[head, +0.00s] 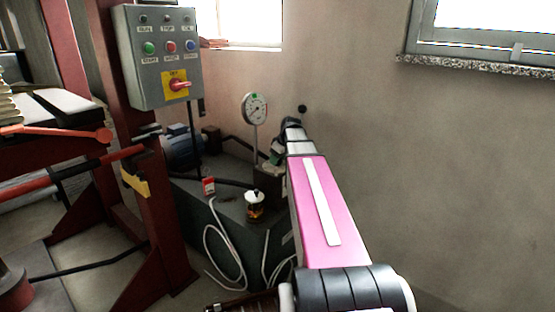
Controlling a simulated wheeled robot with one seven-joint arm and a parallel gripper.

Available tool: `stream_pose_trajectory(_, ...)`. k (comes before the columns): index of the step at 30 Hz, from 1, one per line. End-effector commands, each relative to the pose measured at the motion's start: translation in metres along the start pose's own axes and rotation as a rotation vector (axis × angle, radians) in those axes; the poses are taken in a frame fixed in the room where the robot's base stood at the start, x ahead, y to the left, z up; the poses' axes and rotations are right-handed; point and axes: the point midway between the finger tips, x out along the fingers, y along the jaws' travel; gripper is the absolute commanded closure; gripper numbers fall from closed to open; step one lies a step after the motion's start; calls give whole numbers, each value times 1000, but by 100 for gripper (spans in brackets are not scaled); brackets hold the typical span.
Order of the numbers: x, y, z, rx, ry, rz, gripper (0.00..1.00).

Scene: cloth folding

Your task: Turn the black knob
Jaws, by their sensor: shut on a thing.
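A small round black knob (302,108) shows against the wall, just above the far end of my arm. My gripper (290,124) is at that far end, small and dark in the head view, right below and beside the knob. It is shut on the knob's lower part or stem. My own wrist and pink arm hide most of the contact, so the exact grip cannot be seen.
A grey control box (155,58) with coloured buttons and a red switch (179,86) hangs on a red post (160,210). A dial gauge (255,108), a blue motor (185,148) and a white cable (222,250) are left of my arm. Bare wall (450,170) fills the right.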

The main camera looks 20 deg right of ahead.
Motion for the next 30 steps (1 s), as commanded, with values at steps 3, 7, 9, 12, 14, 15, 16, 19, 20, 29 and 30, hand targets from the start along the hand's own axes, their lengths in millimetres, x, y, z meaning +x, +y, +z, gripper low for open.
stream_pose_trajectory(3,0,-2,1,100,-1,43,76)
stream_pose_trajectory(7,0,-2,1,213,-2,91,76)
stream_pose_trajectory(9,0,-2,0,274,-1,116,76)
stream_pose_trajectory(12,0,-3,1,362,-2,152,76)
stream_pose_trajectory(14,0,-2,0,415,-1,175,76)
stream_pose_trajectory(15,0,-3,0,450,-2,189,76)
stream_pose_trajectory(16,0,-3,0,476,-2,200,76)
stream_pose_trajectory(19,0,-3,0,562,-2,236,76)
stream_pose_trajectory(20,0,-3,0,589,-2,248,76)
stream_pose_trajectory(29,1,-3,-1,852,-3,357,76)
stream_pose_trajectory(30,1,-4,-2,887,-2,371,76)
